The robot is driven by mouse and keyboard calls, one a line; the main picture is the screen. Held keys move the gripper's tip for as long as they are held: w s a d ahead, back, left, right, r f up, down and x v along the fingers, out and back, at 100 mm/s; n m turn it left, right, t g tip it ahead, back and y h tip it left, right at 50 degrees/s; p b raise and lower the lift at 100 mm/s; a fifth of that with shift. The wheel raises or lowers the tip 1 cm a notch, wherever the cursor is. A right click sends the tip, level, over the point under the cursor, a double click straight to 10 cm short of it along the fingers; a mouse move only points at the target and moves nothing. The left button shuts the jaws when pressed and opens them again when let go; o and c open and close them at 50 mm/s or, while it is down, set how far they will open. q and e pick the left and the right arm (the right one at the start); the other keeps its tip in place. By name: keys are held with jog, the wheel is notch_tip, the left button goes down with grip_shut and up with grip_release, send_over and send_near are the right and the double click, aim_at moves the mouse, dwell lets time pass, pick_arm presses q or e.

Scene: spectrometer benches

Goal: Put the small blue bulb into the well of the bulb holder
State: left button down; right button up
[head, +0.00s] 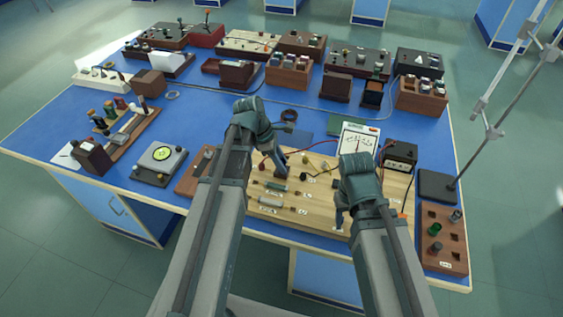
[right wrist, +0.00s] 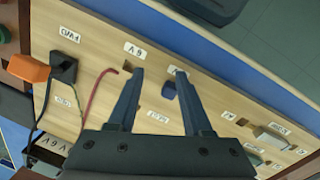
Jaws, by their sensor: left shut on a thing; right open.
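My left gripper (head: 282,165) is shut over the back left of the pale wooden circuit board (head: 285,225). What it holds is too small and hidden to make out. My right gripper (head: 340,212) is low over the board's front right. In the right wrist view its fingers (right wrist: 159,72) are apart over the wood. A small dark-blue piece (right wrist: 170,91) shows between them, nearer the right-hand finger; I cannot tell if it is the blue bulb. A small yellow-topped part (head: 304,176) is on the board in the head view. I cannot pick out the bulb holder's well with certainty.
A white meter (head: 358,140) and a black box (head: 400,155) stand behind the board, with red and black leads. A brown block with holes (head: 443,240) and a stand base (head: 437,187) are at right. Several instruments fill the bench's back and left.

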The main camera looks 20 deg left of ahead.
pick_arm(q)
jog(key=shift+c, duration=2.4)
grip_release()
jog(key=p+v, duration=1.2)
jog(key=v, duration=0.2)
jog(key=shift+p, duration=0.4)
pick_arm(e)
notch_tip(320, 180, up, 13)
jog(key=shift+f, duration=0.15)
pick_arm(q)
jog(key=s+d+f+m+y, duration=0.1)
jog(key=s+d+m+y, duration=0.2)
jog(key=m, duration=0.9)
jog(key=s+d+f+m+g+y, duration=0.1)
jog(key=s+d+m+y, duration=0.1)
jog(key=s+d+m, duration=0.8)
jog(key=d+m, duration=0.2)
jog(key=d, duration=0.1)
jog(key=shift+s+y, duration=0.15)
jog(key=shift+y, duration=0.25)
pick_arm(e)
jog(key=shift+f, duration=0.1)
